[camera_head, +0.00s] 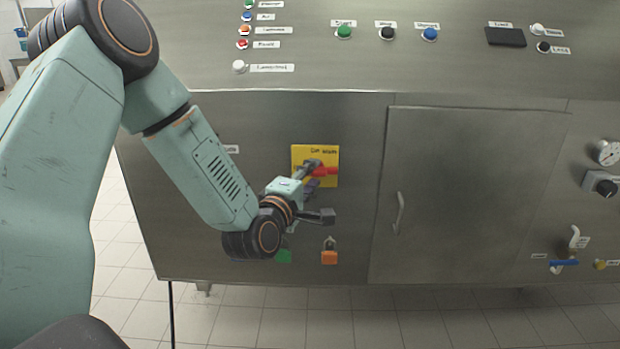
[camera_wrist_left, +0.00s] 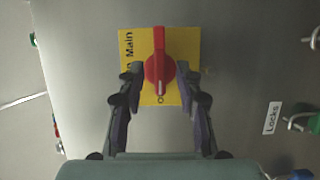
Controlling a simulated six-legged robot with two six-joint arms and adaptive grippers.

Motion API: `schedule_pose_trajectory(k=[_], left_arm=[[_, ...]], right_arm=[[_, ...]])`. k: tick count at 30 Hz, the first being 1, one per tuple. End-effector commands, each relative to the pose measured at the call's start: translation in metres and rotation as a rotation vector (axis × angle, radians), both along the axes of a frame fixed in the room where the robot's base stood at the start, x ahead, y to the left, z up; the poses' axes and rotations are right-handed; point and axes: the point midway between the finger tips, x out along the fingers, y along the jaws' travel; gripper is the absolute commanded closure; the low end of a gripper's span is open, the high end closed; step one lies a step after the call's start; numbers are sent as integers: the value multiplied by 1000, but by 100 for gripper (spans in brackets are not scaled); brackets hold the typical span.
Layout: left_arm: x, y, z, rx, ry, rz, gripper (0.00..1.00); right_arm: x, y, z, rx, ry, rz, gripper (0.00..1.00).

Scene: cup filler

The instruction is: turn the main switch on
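The main switch is a red rotary knob (camera_head: 325,171) on a yellow plate (camera_head: 300,153) on the steel cabinet front. In the left wrist view the red knob (camera_wrist_left: 160,72) is centred on the yellow plate (camera_wrist_left: 133,45), its white mark toward a "0". My right gripper is not in view.
Below the switch are an orange padlock (camera_head: 329,252) and a green item (camera_head: 284,256). A closed cabinet door (camera_head: 470,190) with a handle (camera_head: 398,213) is to the right. Labelled buttons, including a green one (camera_head: 344,32), sit on the sloping top panel.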

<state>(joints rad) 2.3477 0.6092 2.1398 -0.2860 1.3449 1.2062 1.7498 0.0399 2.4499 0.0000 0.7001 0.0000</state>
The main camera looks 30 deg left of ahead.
Motion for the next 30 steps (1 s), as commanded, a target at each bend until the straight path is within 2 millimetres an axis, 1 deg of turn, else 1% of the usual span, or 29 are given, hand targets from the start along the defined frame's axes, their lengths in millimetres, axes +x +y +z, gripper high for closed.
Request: schedule_pose_trajectory(k=[1,2,12,23,26,30], left_arm=[[0,0,0,0,0,0,69],[0,0,0,0,0,0,72],[0,0,0,0,0,0,100],[0,1,1,5,3,1,100],[0,1,2,21,12,1,100],[0,1,4,68,42,1,100]], right_arm=[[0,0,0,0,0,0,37],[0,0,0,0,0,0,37],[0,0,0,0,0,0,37],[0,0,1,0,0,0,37],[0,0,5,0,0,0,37],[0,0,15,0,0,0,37]])
